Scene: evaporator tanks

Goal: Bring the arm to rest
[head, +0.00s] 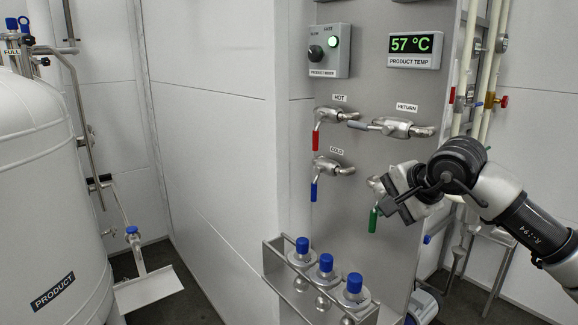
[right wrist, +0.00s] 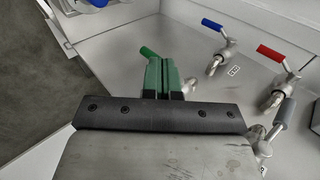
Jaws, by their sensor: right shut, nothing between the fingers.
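My right arm comes in from the right in the head view. Its gripper (head: 392,207) is in front of the grey panel, close to the lower right valve with the green lever (head: 373,220). That lever hangs down, and my gripper hides part of its valve body. In the right wrist view the closed fingers (right wrist: 163,78) lie just in front of the green lever (right wrist: 147,52). The fingers hold nothing. I cannot tell whether they touch the lever. My left gripper is not in view.
The panel (head: 375,85) also carries a red lever (head: 316,140), a blue lever (head: 313,191) and a grey return lever (head: 358,125). A rack of blue-capped bottles (head: 326,264) juts out below. A white tank (head: 45,180) stands left. Pipes (head: 487,95) run at the right.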

